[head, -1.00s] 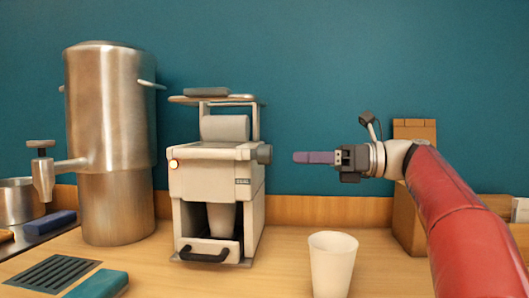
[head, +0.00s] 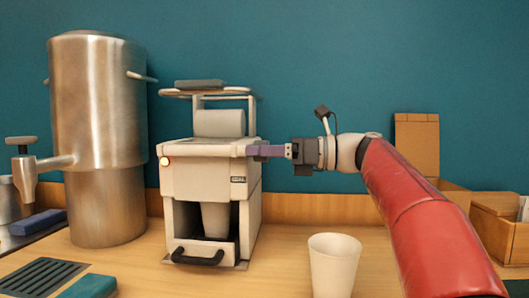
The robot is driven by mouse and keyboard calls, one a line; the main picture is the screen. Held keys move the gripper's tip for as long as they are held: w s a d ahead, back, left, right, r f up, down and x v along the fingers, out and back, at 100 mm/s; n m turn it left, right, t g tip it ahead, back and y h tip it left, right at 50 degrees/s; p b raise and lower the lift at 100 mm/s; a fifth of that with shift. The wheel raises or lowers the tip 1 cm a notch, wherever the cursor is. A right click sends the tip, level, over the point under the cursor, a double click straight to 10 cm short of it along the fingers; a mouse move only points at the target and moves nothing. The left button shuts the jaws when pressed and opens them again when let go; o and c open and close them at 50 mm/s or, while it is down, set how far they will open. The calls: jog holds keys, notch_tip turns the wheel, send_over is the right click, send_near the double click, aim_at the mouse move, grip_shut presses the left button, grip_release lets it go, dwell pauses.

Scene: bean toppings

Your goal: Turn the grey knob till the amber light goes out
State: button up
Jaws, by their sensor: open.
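The cream machine (head: 205,180) stands on the counter left of centre. The small round light (head: 165,161) on its front left corner looks pale with a reddish rim; I cannot tell for sure whether it is lit. My gripper (head: 256,151) is open, with its purple fingers at the upper right side of the machine, where the grey knob is. The fingers hide the knob, so I cannot tell whether they are around it or touching it.
A white cup (head: 333,268) stands on the front counter. A paper cup (head: 215,219) sits in the machine's lower opening, above a black handle (head: 197,257). A large steel urn (head: 97,130) is at left. A teal block (head: 88,287) and drain grille (head: 40,277) lie front left.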

jog(key=shift+c, duration=0.5)
jog(key=c, duration=0.9)
jog(key=shift+n, duration=0.4)
jog(key=n, duration=0.3)
jog(key=shift+n, duration=0.4)
jog(key=n, duration=0.4)
jog(key=n+b, duration=0.1)
jog(key=n, duration=0.6)
jog(key=shift+w, duration=0.1)
jog(key=n+b, duration=0.1)
jog(key=n, duration=0.2)
jog(key=shift+n, duration=0.4)
jog(key=shift+n+g+y+b, duration=0.35)
jog(key=shift+n+b, duration=0.45)
jog(key=shift+n, duration=1.1)
